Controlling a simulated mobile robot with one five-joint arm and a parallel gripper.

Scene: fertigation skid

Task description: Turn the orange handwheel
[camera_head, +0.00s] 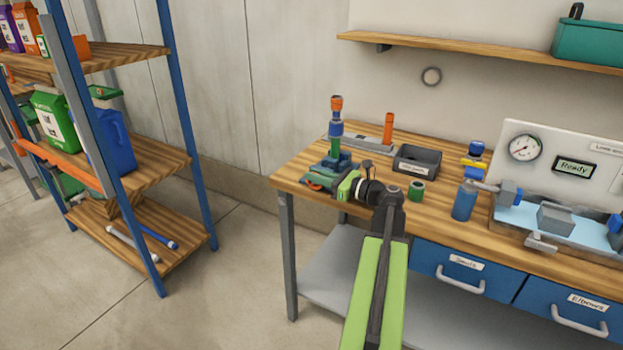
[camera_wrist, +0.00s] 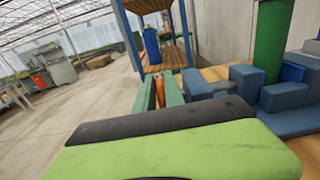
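The orange handwheel (camera_head: 314,186) shows as a small orange rim low on a dark green and blue fixture (camera_head: 327,172) at the bench's left end. In the wrist view, an orange part (camera_wrist: 159,92) sits between two dark green pieces, with its lower end hidden behind the green and black body of my gripper. My gripper (camera_head: 345,187) reaches from the front to just right of the handwheel, beside the fixture. I cannot tell whether it touches the wheel. Its fingertips are not clear in either view, so its opening cannot be read.
A dark grey bin (camera_head: 417,160), a green ring (camera_head: 416,190) and a blue cylinder (camera_head: 464,202) stand to the right on the bench. A shelf rack (camera_head: 185,110) stands left, with open floor between.

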